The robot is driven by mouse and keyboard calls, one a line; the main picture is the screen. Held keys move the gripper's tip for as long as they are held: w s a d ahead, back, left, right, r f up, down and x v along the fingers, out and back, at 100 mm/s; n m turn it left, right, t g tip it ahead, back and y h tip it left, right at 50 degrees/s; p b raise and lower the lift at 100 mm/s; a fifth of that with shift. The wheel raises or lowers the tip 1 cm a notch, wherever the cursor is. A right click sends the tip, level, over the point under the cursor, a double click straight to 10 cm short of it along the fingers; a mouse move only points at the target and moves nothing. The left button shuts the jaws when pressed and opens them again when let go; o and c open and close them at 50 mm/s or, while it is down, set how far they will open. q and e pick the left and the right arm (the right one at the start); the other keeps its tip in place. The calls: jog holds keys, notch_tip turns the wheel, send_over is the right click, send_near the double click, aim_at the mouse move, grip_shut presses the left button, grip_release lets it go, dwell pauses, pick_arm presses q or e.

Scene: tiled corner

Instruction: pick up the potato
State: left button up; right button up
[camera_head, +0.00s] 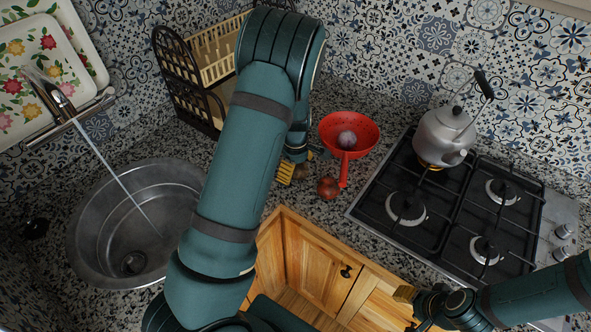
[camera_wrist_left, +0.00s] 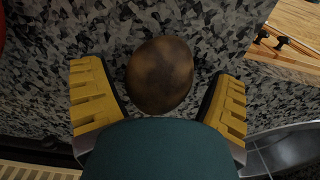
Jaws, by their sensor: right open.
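The brown, rounded potato (camera_wrist_left: 160,76) lies on the speckled counter in the left wrist view, between the two yellow-padded fingers of my left gripper (camera_wrist_left: 160,72). The fingers are apart, with counter showing on both sides of the potato, so it is not gripped. In the head view my left gripper (camera_head: 296,165) is low over the counter, left of the red colander, and my arm hides much of it. Only a small brown part of the potato (camera_head: 299,172) shows there. My right gripper (camera_head: 406,294) is open and empty at the lower right, in front of the cabinets.
A reddish onion (camera_head: 328,187) lies close to the right of my left gripper. Behind it is a red colander (camera_head: 366,141) holding a garlic bulb (camera_head: 347,140). A stove (camera_head: 440,205) with a kettle (camera_head: 442,132) is right, a sink (camera_head: 95,235) left, a dish rack (camera_head: 185,75) behind.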

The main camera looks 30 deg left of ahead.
pick_arm(q)
jog(key=c, duration=1.1)
jog(key=shift+o, duration=0.2)
